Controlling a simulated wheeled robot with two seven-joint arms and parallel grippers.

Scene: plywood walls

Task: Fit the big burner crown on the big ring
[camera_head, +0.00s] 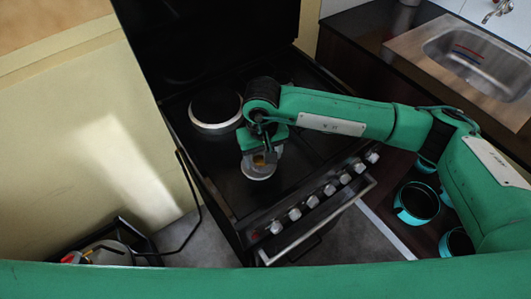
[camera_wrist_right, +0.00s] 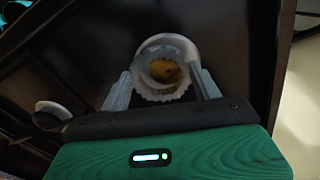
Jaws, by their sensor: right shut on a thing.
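My right gripper (camera_head: 262,158) is over the front left part of the black hob. In the right wrist view its two fingers (camera_wrist_right: 164,88) are shut on the sides of a grey toothed burner crown (camera_wrist_right: 152,89). A brassy centre shows through the crown's opening. A pale round rim (camera_wrist_right: 168,39) shows just beyond the crown; it also shows under the gripper in the head view (camera_head: 258,174). Whether crown and rim touch, I cannot tell. A burner with a dark cap and pale ring (camera_head: 215,127) is at the hob's back left. My left gripper is not in view.
A row of knobs (camera_head: 312,201) and a handle line the stove's front. A smaller dark-capped round part with a pale rim (camera_wrist_right: 50,106) shows left in the wrist view. A counter with a sink (camera_head: 480,58) is at right. My right arm hides part of the hob.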

